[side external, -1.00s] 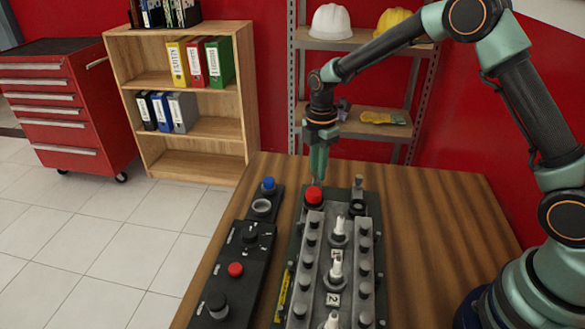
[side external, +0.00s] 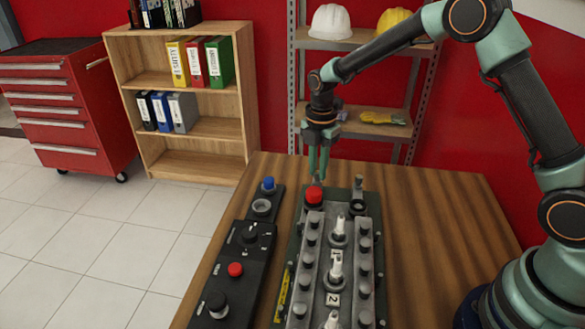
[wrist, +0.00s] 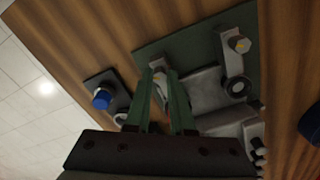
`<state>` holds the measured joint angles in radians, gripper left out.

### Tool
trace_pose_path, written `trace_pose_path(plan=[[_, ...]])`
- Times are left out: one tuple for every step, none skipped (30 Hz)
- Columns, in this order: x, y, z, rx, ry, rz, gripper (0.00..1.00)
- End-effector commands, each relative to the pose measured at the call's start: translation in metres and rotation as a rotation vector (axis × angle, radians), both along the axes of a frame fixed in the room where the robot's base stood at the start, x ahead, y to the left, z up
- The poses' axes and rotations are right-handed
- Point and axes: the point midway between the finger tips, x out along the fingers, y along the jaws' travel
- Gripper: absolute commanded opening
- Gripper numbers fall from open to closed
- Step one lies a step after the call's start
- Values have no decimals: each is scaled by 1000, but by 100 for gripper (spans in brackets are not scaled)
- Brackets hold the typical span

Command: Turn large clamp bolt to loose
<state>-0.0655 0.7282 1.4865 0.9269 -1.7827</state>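The engine trainer (side external: 348,195) is a long block with a dark green base plate on the table. Two clamp bolts with small yellowish heads show at its far end in the wrist view: one (wrist: 238,44) to the right, and one (wrist: 160,88) between my fingers, partly hidden by them. I cannot tell by size which is the large one. The right one also shows in the side view (side external: 357,184). My gripper (side external: 318,178) points down just behind the red cap (side external: 314,196). Its fingers (wrist: 160,75) are apart, with a gap. Contact with the bolt cannot be made out.
A black control panel (side external: 240,262) with a red button and knobs lies to the left. White plugs (side external: 338,226) rise from the block's middle. The wooden table (side external: 430,210) is clear to the right.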

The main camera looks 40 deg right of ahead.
Motion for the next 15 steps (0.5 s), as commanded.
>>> trace_pose_path(plan=[[0, 0, 2, 0, 0, 1, 36], [0, 0, 2, 0, 0, 1, 48], [0, 0, 1, 0, 0, 1, 51], [0, 0, 1, 0, 0, 1, 51], [0, 0, 1, 0, 0, 1, 51], [0, 0, 1, 0, 0, 0, 51], [0, 0, 1, 0, 0, 0, 51], [0, 0, 1, 0, 0, 0, 51], [0, 0, 1, 0, 0, 0, 51], [0, 0, 1, 0, 0, 0, 51], [0, 0, 1, 0, 0, 0, 51], [0, 0, 1, 0, 0, 0, 51], [0, 0, 2, 0, -1, 0, 51], [0, 0, 4, 0, -1, 0, 51], [1, 0, 8, 0, -2, 0, 51]])
